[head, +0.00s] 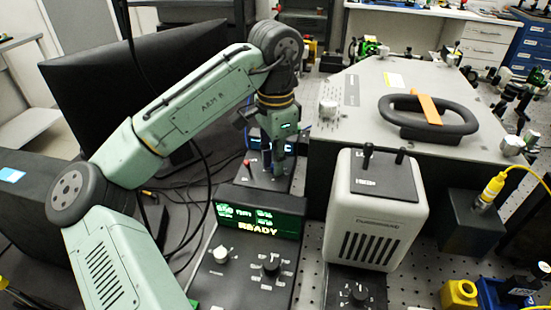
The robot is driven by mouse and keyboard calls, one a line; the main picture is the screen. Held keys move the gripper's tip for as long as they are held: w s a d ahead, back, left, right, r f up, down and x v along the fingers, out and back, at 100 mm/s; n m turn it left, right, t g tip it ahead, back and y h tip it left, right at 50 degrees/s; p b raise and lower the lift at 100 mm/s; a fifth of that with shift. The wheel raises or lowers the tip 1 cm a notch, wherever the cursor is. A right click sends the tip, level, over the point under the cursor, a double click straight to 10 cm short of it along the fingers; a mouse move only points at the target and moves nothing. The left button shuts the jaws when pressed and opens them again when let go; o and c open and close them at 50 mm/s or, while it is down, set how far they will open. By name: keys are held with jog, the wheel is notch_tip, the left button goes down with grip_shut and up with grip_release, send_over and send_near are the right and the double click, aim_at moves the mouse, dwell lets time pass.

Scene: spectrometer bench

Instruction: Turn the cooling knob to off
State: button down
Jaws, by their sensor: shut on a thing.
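My gripper (278,166) points down over a small dark control unit (283,185) behind the READY console. Its fingers are shut on a small knob on that unit's top, which I take for the cooling knob. The fingers hide most of the knob, so its pointer and setting cannot be read. The unit has a small blue-lit display (256,143), partly behind my wrist, and a red button (247,161) to the left of the fingers. Its labels are too small to read.
The console with the green READY screen (258,219) stands in front, with a light knob (221,254) and a dark knob (271,266). A white lamp housing (375,222) stands right. A large grey box (355,115) stands behind it. A black monitor (110,95) is left. Cables run between.

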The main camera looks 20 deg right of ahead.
jog(key=n, duration=0.3)
jog(key=shift+n, duration=2.2)
jog(key=c, duration=1.5)
grip_release()
notch_tip(320, 180, up, 12)
